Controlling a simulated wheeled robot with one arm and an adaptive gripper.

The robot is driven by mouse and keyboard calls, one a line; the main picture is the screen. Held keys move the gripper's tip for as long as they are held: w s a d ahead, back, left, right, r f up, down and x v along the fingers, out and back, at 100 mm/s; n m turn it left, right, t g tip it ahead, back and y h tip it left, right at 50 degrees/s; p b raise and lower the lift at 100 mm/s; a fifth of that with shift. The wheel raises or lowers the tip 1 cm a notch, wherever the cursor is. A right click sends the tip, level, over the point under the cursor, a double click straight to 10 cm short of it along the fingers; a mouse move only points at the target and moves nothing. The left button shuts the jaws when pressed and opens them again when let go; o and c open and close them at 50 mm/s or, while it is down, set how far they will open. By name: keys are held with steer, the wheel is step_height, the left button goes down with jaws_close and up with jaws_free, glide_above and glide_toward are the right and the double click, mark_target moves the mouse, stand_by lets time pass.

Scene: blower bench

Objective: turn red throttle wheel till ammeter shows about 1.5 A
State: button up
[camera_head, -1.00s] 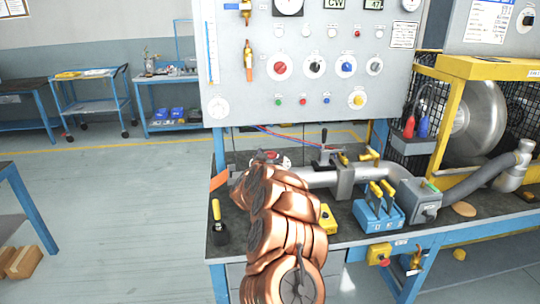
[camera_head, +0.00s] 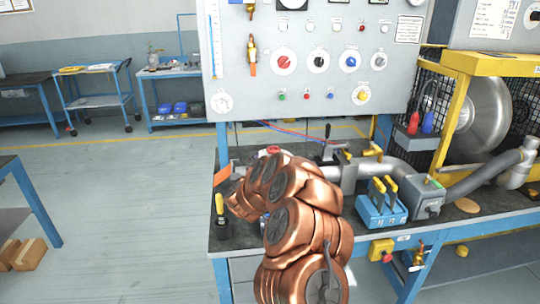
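A small red and white round part (camera_head: 273,150) shows just above my arm at the left end of the grey pipe; it may be the red throttle wheel, mostly hidden by my arm. My copper arm (camera_head: 300,220) rises from the bottom and bends left over the bench's front left part. My gripper's fingers do not show; the arm links hide them.
The grey panel (camera_head: 310,80) carries several coloured knobs, including a red one (camera_head: 284,61). A blue block with yellow levers (camera_head: 382,208) and a grey box (camera_head: 428,199) stand right of my arm. A yellow-handled tool (camera_head: 220,218) stands at the left.

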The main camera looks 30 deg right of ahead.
steer(key=shift+v, duration=2.35)
